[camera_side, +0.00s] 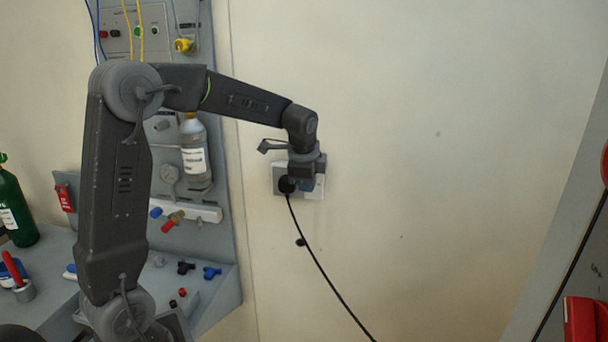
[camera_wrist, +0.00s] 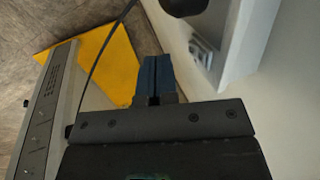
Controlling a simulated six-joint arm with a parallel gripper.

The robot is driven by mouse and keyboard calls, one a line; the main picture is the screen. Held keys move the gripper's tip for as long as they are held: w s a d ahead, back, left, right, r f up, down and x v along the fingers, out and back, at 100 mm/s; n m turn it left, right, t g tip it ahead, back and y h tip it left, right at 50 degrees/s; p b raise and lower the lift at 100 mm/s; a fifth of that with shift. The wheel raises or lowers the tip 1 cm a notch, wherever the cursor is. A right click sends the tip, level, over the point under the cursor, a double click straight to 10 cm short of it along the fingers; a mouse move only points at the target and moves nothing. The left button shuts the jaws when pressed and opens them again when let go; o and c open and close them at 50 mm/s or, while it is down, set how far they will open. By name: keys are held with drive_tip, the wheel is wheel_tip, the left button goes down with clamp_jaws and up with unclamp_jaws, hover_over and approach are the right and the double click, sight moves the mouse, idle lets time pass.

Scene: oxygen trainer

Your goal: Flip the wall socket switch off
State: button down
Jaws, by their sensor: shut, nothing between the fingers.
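The wall socket (camera_side: 316,190) is a white plate on the pale wall. A black plug (camera_side: 286,185) sits in its left part, with a black cord hanging from it. My gripper (camera_side: 306,186) is in front of the plate and hides part of it. In the wrist view the blue fingers of my gripper (camera_wrist: 153,72) are together with nothing between them. The socket plate (camera_wrist: 236,45) shows there at the upper right, with a blurred grey recessed part on its face and the dark plug (camera_wrist: 185,6) at the top edge. I cannot tell the switch's position, or whether the fingers touch the plate.
The black cord (camera_side: 325,273) runs down to the right. The trainer panel (camera_side: 215,95) with a bottle (camera_side: 194,155), knobs and valves stands to the left. A green bottle (camera_side: 14,205) is at the far left. A red object (camera_side: 582,320) is at the lower right. The wall right of the socket is clear.

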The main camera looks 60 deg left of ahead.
drive_tip(key=shift+w+a+f, duration=0.15)
drive_tip(key=shift+w+a, duration=0.6)
drive_tip(key=shift+a, duration=0.05)
drive_tip(key=shift+w+a+f, duration=0.1)
drive_tip(key=shift+w+a, duration=0.05)
drive_tip(key=shift+w, duration=0.05)
drive_tip(key=shift+r, duration=0.9)
drive_tip(key=shift+s, duration=0.1)
